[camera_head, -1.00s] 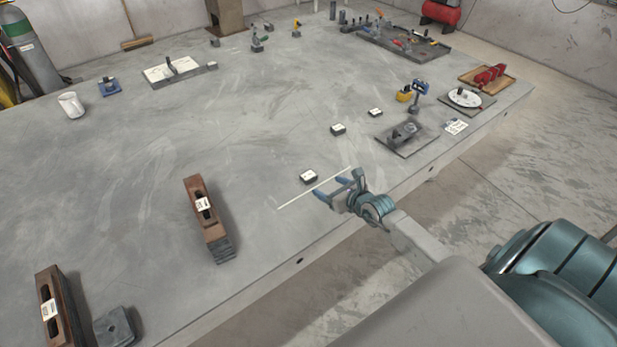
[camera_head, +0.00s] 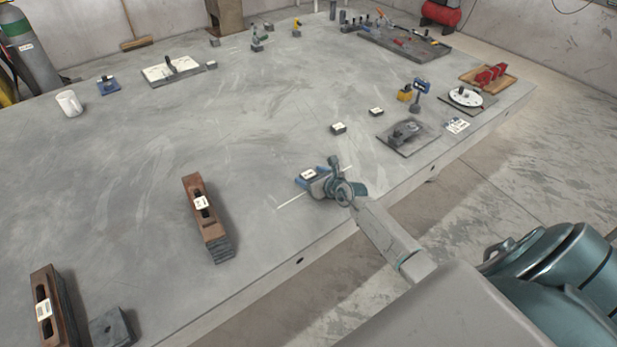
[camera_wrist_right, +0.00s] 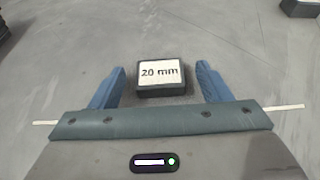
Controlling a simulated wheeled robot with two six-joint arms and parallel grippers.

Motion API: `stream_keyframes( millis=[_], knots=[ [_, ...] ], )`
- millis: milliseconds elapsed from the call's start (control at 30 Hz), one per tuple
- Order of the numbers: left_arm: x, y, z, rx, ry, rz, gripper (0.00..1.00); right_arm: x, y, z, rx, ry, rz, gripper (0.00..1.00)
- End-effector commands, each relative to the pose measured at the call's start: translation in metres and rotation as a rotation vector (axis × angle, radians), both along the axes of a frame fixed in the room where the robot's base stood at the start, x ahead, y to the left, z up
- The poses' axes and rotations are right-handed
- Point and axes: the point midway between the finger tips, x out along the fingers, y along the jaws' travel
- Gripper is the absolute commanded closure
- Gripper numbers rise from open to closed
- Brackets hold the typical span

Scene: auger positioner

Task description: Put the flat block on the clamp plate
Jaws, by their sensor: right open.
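A small black block with a white label reading "20 mm" (camera_wrist_right: 160,75) lies on the table in the right wrist view; it also shows in the head view (camera_head: 308,174). My right gripper (camera_wrist_right: 161,68) is open, with one blue finger on each side of this block. A gap shows between the block and each finger. The gripper is low over the table in the head view (camera_head: 311,178). A grey plate with a dark clamp-like device (camera_head: 407,137) lies near the right table edge. My left gripper is not in view.
Brown wooden tools (camera_head: 205,220) (camera_head: 52,310) and a dark flat piece (camera_head: 111,328) are at left front. The table's middle is clear.

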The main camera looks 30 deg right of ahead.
Motion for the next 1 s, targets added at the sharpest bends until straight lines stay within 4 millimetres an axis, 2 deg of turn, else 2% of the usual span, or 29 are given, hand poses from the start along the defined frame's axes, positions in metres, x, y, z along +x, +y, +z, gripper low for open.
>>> stream_keyframes(
  millis=[167,400,500,767,1000],
  knots=[
    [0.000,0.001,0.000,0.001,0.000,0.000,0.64,0.000,0.000,0.000,0.000,0.000,0.000,0.31],
    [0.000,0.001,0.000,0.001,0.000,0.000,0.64,0.000,0.000,0.000,0.001,0.000,0.000,0.78],
    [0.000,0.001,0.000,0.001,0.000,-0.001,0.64,0.000,0.000,0.001,0.000,-0.002,0.000,0.92],
    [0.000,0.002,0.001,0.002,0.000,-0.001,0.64,0.000,0.000,0.003,0.001,-0.002,0.000,0.92],
    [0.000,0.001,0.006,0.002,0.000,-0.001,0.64,0.000,0.000,0.026,-0.002,-0.003,0.001,0.92]
  ],
)
